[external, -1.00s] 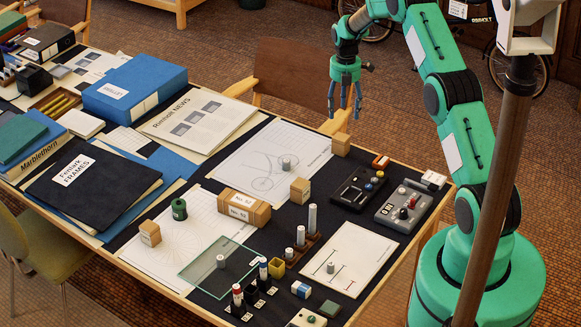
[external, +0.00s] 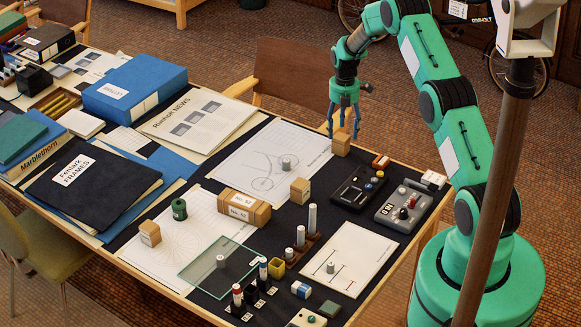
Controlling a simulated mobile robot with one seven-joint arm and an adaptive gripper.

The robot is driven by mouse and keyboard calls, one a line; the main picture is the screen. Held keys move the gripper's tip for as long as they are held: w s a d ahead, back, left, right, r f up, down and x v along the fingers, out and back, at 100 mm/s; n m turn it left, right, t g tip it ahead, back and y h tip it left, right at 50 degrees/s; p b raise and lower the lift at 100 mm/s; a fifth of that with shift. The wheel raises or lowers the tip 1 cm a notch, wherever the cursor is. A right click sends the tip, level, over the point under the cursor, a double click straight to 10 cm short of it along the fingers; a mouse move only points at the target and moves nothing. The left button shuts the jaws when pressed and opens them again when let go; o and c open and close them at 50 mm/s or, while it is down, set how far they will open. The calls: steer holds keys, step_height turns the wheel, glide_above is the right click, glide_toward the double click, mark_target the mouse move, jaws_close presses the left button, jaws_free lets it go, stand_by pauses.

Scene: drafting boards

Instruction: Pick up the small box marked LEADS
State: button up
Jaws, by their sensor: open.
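No LEADS lettering is legible in this view, so I cannot tell which small box bears it. A small tan box (external: 341,146) sits near the far edge of the table, by the corner of a drawing sheet. Similar small tan boxes stand mid-table (external: 300,191) and at the left (external: 150,234); the left one has a pale label. A small orange-red box (external: 381,161) with a pale patch lies right of the far tan box. My gripper (external: 343,130) is open, pointing down, with its fingertips at or just above the far tan box; contact is unclear.
A dark device with knobs (external: 358,190) and a grey control box (external: 403,206) stand right of the far tan box. A larger cardboard box (external: 244,208) lies mid-table. Upright pale cylinders (external: 312,218) stand nearer the front. A chair (external: 292,75) is behind the table.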

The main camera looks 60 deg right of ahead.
mark_target(342, 136)
steer(key=shift+f, duration=0.25)
steer(key=shift+f, duration=2.6)
steer(key=shift+c, duration=0.2)
steer(key=c, duration=1.2)
